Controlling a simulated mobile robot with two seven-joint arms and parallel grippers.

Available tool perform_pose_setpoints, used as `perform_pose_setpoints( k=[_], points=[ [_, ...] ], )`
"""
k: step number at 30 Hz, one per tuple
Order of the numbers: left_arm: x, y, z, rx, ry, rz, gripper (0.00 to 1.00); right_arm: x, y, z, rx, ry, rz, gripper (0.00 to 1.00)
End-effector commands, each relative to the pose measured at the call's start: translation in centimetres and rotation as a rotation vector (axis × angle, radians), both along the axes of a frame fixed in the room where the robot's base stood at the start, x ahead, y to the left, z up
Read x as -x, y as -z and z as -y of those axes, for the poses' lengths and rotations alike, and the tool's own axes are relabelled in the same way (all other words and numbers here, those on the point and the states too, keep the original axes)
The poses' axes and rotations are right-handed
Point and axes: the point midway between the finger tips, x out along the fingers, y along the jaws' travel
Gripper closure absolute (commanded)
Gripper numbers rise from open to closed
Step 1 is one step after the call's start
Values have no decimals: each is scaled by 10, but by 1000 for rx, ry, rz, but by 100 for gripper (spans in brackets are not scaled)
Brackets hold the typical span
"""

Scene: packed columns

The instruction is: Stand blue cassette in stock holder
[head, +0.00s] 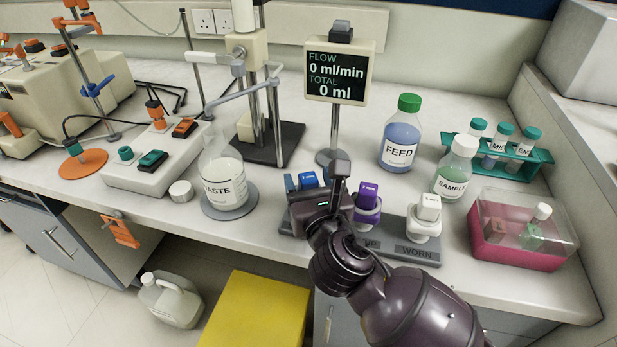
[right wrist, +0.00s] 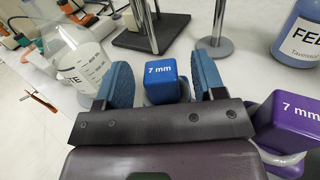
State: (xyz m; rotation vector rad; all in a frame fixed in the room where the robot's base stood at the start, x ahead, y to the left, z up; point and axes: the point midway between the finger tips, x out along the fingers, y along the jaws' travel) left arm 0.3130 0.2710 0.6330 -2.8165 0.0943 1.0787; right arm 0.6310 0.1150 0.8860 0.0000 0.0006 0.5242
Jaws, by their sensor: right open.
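The blue cassette (right wrist: 163,78), marked 7 mm, stands upright between my right gripper's blue finger pads. In the head view the cassette (head: 308,180) shows behind the gripper at the left end of a grey rack (head: 285,231). My right gripper (right wrist: 163,82) is open around the cassette, with gaps visible on both sides. The gripper (head: 307,183) hides much of the rack's left part and its lettering, so I cannot tell which place is the stock holder. A purple cassette (head: 368,195), also marked 7 mm, stands in the rack's middle. My left gripper is not in view.
A white cassette (head: 429,207) stands at the rack's WORN place. The WASTE flask (head: 224,180) is left of the rack; the FEED bottle (head: 401,135) and SAMPLE bottle (head: 456,170) are behind it to the right. A pink box (head: 490,248) stands at the right. The display pole (head: 335,120) rises behind.

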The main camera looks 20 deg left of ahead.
Motion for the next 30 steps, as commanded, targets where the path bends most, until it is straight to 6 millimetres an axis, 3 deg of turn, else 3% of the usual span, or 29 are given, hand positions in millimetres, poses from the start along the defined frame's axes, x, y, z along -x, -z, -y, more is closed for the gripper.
perform_pose_setpoints(
  k=[15, 21, 30],
  points=[
    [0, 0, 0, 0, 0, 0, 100, 78, 1, 46, 0, 0, -2, 37],
    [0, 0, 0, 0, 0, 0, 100, 94, 0, 54, 0, 0, 0, 37],
    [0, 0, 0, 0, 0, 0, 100, 96, 0, 56, 1, 0, -1, 37]
  ],
)
